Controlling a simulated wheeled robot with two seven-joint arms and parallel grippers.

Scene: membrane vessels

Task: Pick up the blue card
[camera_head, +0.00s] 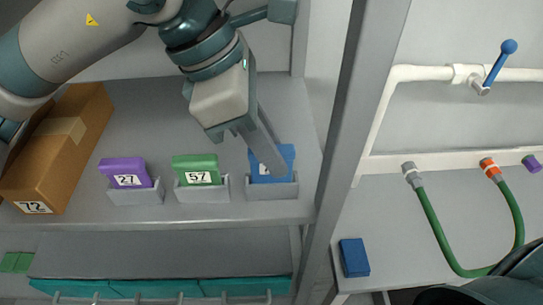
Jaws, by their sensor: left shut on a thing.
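The blue card (286,154) stands in a grey holder (272,190) at the right end of the shelf. It is partly hidden by my left gripper (273,163), which reaches down over it from above. The gripper is shut on the blue card, and the card's lower part still sits in or right at the holder. A white label shows on the card beside the finger, but its number is covered. My right gripper is not in view.
A purple card (124,171) and a green card (196,168) stand in holders to the left. A cardboard box (68,140) is at the far left. A grey post (357,105) rises just right of the shelf. A blue block (354,257), pipes and a green hose (437,234) lie beyond.

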